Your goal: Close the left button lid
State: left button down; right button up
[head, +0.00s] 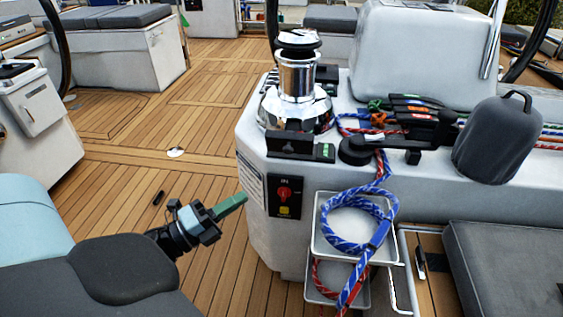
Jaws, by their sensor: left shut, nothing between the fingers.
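The left button lid (289,143) looks like a dark flap at the front edge of the white console, just below the chrome winch. It appears raised, but its exact angle is hard to tell. Beside it on the right is a small dark unit with a green mark (324,152). My left gripper (243,197) has green fingers, which are shut with nothing between them. It is in front of the console's left side, lower and left of the lid, and apart from it. My right gripper is not in view.
The chrome winch (298,85) stands behind the lid. A switch panel (286,196) with a red knob is on the console front below. Blue rope (350,240) hangs over white bins at the right. The teak deck (130,165) at left is mostly clear.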

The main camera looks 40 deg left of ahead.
pick_arm(q)
send_near(289, 147)
jog(key=w+d+f, duration=0.1)
jog(key=w+d, duration=0.1)
jog(key=d, duration=0.2)
jog(key=w, duration=0.1)
jog(key=w+a, duration=0.1)
jog(key=w+r, duration=0.1)
jog(key=shift+w+a+p, duration=0.25)
jog(key=shift+p, duration=0.05)
jog(key=shift+r, duration=0.15)
